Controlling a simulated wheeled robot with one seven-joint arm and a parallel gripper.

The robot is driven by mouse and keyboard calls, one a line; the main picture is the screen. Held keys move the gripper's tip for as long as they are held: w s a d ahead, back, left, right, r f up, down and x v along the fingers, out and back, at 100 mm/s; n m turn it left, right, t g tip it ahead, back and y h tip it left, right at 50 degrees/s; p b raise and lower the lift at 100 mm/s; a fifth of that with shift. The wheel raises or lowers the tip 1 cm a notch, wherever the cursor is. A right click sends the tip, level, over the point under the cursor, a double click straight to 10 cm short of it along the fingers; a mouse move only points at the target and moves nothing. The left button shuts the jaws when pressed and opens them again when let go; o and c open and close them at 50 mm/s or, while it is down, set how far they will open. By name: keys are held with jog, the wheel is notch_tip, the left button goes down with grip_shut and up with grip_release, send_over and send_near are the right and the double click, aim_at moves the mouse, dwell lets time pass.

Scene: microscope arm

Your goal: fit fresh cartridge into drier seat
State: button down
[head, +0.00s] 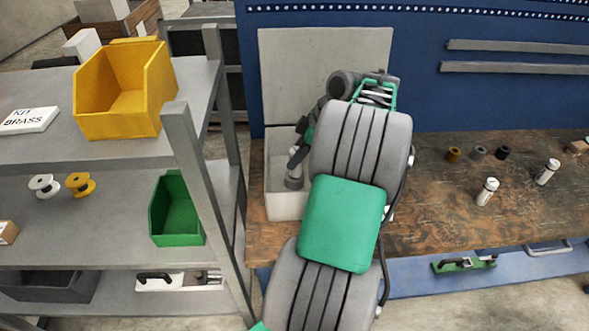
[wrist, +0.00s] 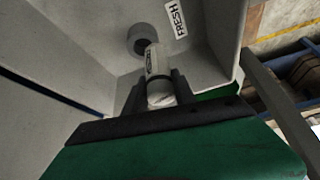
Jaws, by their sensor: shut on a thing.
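My gripper (wrist: 157,88) is shut on a white cartridge (wrist: 156,62) with small dark print on its side. In the wrist view the cartridge's far end points at a round grey socket (wrist: 139,38) with a dark opening. The two overlap there, and I cannot tell whether the end is inside the opening. A white label reading FRESH (wrist: 175,17) is on the pale wall beside the socket. In the head view my gripper (head: 297,160) reaches down into a pale open-fronted box (head: 286,207) on the bench, above a grey cylindrical part (head: 293,182).
Two white cylinders (head: 487,191) (head: 547,172) stand on the wooden bench (head: 430,215) at right, with several small rings (head: 479,152) behind. A grey shelf (head: 185,135) with yellow (head: 125,90) and green (head: 177,210) bins stands left. My arm hides the bench's middle.

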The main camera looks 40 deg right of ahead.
jog(key=shift+w+d+f, duration=0.25)
jog(key=shift+w+f, duration=0.1)
jog(key=shift+f, duration=0.2)
jog(key=shift+w+d+f, duration=0.25)
jog(key=shift+w+f, duration=0.1)
jog(key=shift+f, duration=0.15)
jog(key=f+b, duration=0.3)
jog(key=f, duration=0.1)
jog(key=shift+w+d, duration=0.2)
jog(key=shift+w, duration=0.05)
jog(key=shift+r, duration=0.2)
jog(key=shift+f, duration=0.25)
jog(key=c, duration=1)
grip_release()
jog(key=shift+r, duration=0.1)
jog(key=shift+c, duration=0.2)
jog(key=shift+r, duration=0.3)
jog(key=p+v, duration=0.3)
jog(key=v, duration=0.8)
jog(key=shift+s+r, duration=0.2)
jog(key=shift+r, duration=0.1)
jog(key=shift+d, duration=0.1)
